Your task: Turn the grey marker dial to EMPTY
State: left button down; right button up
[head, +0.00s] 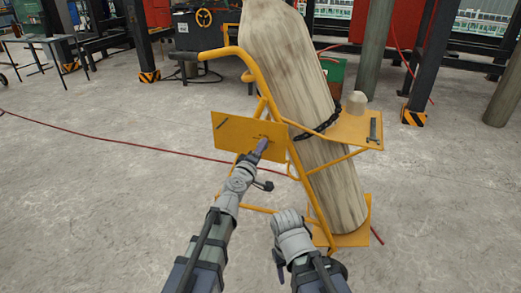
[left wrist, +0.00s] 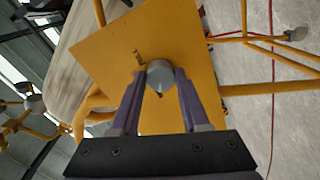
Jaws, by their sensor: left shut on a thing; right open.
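The grey marker dial (left wrist: 160,76) is a round knob on a yellow plate (left wrist: 115,50), between the purple fingers of my left gripper (left wrist: 160,92). In the head view the plate (head: 222,139) is fixed to a yellow cylinder trolley (head: 223,52). There my left gripper (head: 260,148) reaches the plate's right part and mostly hides the dial. It is shut on the dial. Small dark marks show on the plate beside the dial, too small to read. My right gripper (head: 279,264) is open, low and right of the left one, apart from the trolley.
A tall pale cylinder (head: 290,70) leans in the trolley, held by a dark chain (head: 318,128). A yellow shelf (head: 345,131) on the right carries a pale cap (head: 356,102) and a wrench (head: 373,130). A red hose (head: 110,137) crosses the floor.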

dwell(0.5)
pick_arm(q)
jog(key=shift+c, duration=1.9)
grip_release()
jog(key=shift+s, duration=0.1)
jog(key=v, duration=0.7)
jog(key=shift+s, duration=0.35)
jog(key=shift+a, duration=0.15)
